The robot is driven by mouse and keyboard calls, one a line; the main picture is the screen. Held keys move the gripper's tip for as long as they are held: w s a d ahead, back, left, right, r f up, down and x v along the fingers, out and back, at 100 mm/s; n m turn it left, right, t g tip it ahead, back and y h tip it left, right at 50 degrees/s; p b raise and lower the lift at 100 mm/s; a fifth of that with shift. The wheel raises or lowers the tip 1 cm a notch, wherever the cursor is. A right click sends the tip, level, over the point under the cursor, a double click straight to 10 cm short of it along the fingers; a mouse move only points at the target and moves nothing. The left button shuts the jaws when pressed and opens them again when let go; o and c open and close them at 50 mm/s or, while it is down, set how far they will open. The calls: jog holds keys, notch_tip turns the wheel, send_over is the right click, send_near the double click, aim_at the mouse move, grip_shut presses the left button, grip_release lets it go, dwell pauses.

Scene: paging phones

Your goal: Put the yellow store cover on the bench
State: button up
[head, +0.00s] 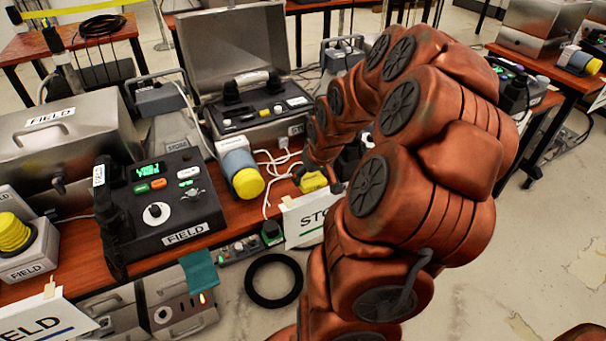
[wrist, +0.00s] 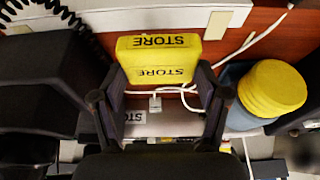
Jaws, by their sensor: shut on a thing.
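The yellow store cover (head: 313,181) shows at the front edge of the wooden bench (head: 60,262), just above a hanging STORE sign (head: 305,221). In the wrist view the cover (wrist: 157,58) is a yellow block with STORE on two faces, between the two dark fingers of my gripper (wrist: 158,82). My gripper is shut on it. In the head view my gripper (head: 338,176) is mostly hidden behind my arm. I cannot tell whether the cover touches the bench top.
An open STORE case (head: 250,105) stands farther back, and a FIELD phone (head: 160,205) at left. A black ring (head: 273,281) lies on the floor.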

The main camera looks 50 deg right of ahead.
jog(key=w, duration=0.1)
jog(key=w+d, duration=0.1)
jog(key=w, duration=0.2)
jog(key=shift+d+f, duration=0.15)
jog(key=shift+f, duration=0.1)
jog(key=shift+f+p, duration=0.35)
jog(key=shift+f, duration=1.35)
jog(key=shift+f, duration=0.2)
jog(key=o, duration=1.2)
jog(key=shift+c, duration=0.2)
jog(key=shift+r, duration=0.1)
